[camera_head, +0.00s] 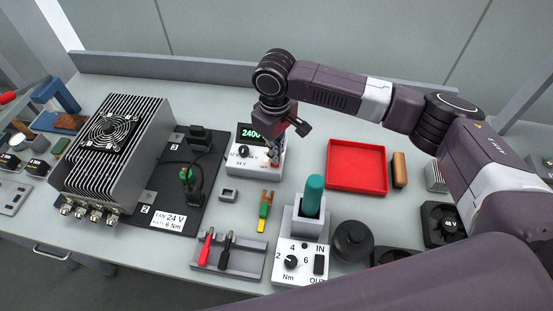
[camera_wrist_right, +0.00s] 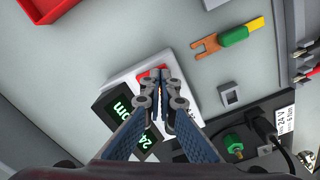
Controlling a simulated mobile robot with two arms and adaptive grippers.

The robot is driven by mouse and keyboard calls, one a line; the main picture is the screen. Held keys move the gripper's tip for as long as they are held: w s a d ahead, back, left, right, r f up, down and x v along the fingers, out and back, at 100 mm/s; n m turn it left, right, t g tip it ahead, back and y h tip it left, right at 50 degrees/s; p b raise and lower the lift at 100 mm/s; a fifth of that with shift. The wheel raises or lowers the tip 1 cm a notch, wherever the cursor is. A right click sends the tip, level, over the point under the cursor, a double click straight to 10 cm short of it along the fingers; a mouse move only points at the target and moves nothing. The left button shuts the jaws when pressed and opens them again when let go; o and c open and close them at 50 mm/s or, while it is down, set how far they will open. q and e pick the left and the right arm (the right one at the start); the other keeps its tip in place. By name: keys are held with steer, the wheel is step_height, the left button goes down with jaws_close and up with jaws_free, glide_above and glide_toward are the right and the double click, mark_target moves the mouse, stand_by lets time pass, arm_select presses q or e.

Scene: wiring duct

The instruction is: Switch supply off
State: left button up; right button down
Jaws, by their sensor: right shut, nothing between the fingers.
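The power supply (camera_head: 243,158) is a small white box with a dark display lit with green digits, a black knob and a red switch. It stands near the middle of the bench. My right gripper (camera_head: 275,160) is shut and empty, reaching down over the supply's right part, by the red switch. In the right wrist view the closed fingertips (camera_wrist_right: 157,72) lie over the red switch (camera_wrist_right: 143,78) and cover part of it. I cannot tell whether they touch it, or which way the switch is set. The display's green digits (camera_wrist_right: 119,109) are lit. My left gripper is not in view.
A finned unit with a fan (camera_head: 115,140) stands on a black plate at left. A red tray (camera_head: 357,187) lies right of the supply. In front are a fork-ended tool (camera_head: 265,210), a grey holder with red and black probes (camera_head: 225,262), and a torque station (camera_head: 300,265).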

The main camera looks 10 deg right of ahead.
steer(key=shift+s+f, duration=0.1)
steer(key=shift+f, duration=0.45)
step_height(320, 180, up, 2)
steer(key=shift+p, duration=1.15)
step_height(320, 180, up, 5)
steer(key=p, duration=0.6)
steer(key=shift+r, duration=0.1)
